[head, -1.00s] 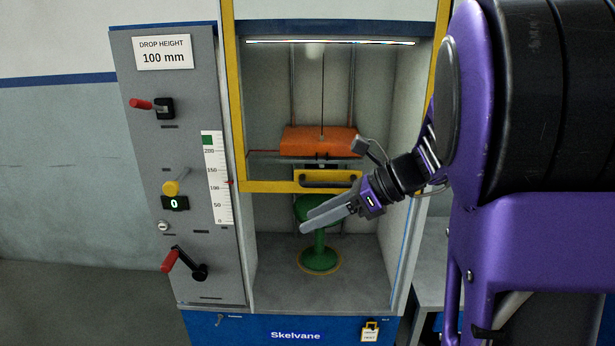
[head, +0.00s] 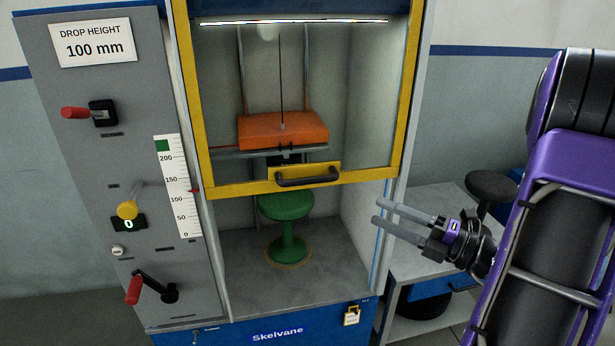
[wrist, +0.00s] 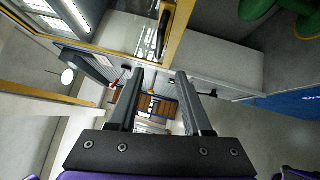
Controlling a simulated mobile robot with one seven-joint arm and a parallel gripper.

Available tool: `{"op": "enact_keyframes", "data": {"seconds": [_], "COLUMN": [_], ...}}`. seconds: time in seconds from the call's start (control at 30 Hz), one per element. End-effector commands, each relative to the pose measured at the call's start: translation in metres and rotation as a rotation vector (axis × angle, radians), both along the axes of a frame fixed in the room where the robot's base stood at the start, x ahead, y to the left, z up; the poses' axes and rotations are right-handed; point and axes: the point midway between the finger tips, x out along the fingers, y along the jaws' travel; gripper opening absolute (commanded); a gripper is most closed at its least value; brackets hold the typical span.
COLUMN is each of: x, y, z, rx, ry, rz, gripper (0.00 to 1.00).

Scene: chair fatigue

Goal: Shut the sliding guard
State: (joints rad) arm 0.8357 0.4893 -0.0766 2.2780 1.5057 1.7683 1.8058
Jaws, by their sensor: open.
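The sliding guard is a clear pane in a yellow frame (head: 232,191) on the front of the test cabinet. Its lower edge stands about halfway down the opening, so the lower part is open. A black bar handle (head: 308,177) sits on a yellow plate at the middle of that edge. The handle also shows in the wrist view (wrist: 163,30), at the top. My gripper (head: 378,211) is open and empty, to the right of and below the handle, apart from it. Its two fingers (wrist: 160,80) also show in the wrist view.
Inside the cabinet an orange weight (head: 283,131) hangs above a green stool (head: 287,225). A grey panel (head: 95,190) with red-handled levers stands at left. A side table (head: 425,250) and a dark stool (head: 490,186) stand at right, near my arm.

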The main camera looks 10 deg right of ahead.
Motion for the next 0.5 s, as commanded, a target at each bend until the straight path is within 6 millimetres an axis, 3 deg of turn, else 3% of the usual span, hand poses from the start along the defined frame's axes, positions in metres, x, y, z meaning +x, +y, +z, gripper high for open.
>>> {"op": "enact_keyframes", "data": {"seconds": [0.17,0.5], "x": [0.010,0.059], "y": [0.009,0.061], "z": [0.002,0.011], "rx": [0.011,0.009], "ry": [0.001,-0.001], "rz": [-0.003,0.001], "gripper": [0.50,0.50]}}
